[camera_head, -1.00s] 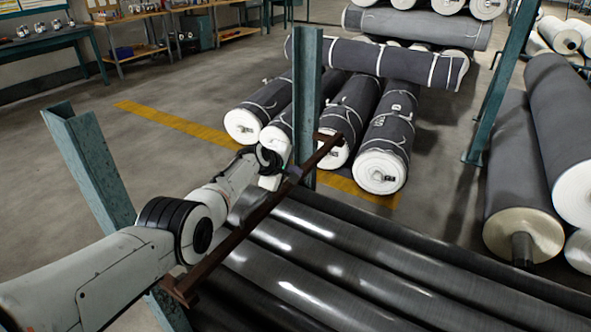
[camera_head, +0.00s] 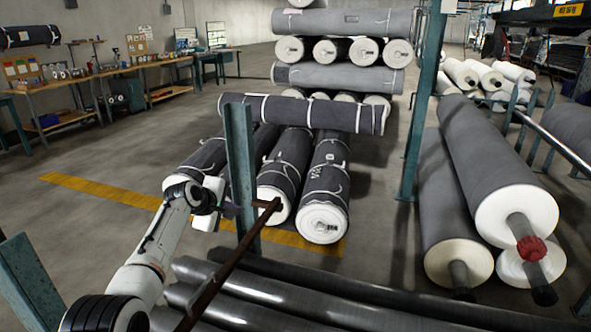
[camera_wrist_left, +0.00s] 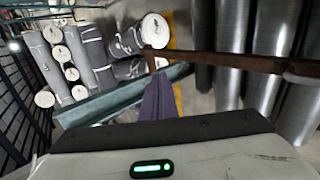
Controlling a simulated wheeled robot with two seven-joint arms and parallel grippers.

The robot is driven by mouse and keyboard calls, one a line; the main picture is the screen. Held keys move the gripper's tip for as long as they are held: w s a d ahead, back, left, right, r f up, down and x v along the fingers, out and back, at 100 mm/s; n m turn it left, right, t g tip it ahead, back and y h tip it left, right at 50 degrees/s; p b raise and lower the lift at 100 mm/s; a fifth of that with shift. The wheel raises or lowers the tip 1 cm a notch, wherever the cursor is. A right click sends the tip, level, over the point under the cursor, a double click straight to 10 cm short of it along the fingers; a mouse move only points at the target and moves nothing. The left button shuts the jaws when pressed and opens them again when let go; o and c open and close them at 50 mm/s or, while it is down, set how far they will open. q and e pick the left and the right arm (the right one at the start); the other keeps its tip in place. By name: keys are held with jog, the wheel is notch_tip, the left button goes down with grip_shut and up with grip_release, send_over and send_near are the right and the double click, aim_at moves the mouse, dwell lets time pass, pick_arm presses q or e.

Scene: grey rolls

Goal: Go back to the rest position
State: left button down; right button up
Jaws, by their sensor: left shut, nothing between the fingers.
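My left arm comes in from the lower left in the head view. Its gripper (camera_head: 230,209) is close to a teal steel post (camera_head: 241,165) and a rusty brown bar (camera_head: 228,268). I cannot tell whether it touches either. In the left wrist view the purple-grey fingers (camera_wrist_left: 166,95) are together and empty, just below the brown bar (camera_wrist_left: 215,62) in the picture. My right gripper is not in view.
Long dark rolls (camera_head: 300,300) lie in front of me. Wrapped grey rolls (camera_head: 325,190) are stacked beyond the post. Open floor (camera_head: 110,200) lies at the left.

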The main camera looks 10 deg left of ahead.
pick_arm(q)
jog(key=s+d+f+m+g+y, duration=0.15)
jog(key=s+f+m, duration=0.35)
jog(key=s+f, duration=0.5)
jog(key=s+d+f+m+g, duration=0.2)
jog(key=s+f+m, duration=0.35)
jog(key=s, duration=0.75)
jog(key=s+d+r+m+g, duration=0.1)
jog(key=s+d+m, duration=0.15)
jog(key=s, duration=0.75)
jog(key=s+d+r+m+g, duration=0.1)
jog(key=s+d+m, duration=0.15)
jog(key=s, duration=0.75)
jog(key=s+d+r+m+g, duration=0.1)
jog(key=s+m, duration=0.2)
jog(key=s, duration=0.8)
jog(key=w+d+f+t+h, duration=0.1)
jog(key=w+d+f+t, duration=0.1)
jog(key=f, duration=0.4)
jog(key=w+d+f+t+h, duration=0.1)
jog(key=w+d+f+t, duration=0.1)
jog(key=f, duration=0.4)
jog(key=shift+d+f+t, duration=0.15)
jog(key=shift+d+t, duration=0.2)
jog(key=shift+d, duration=0.3)
jog(key=shift+w+h, duration=0.1)
jog(key=shift+h, duration=0.15)
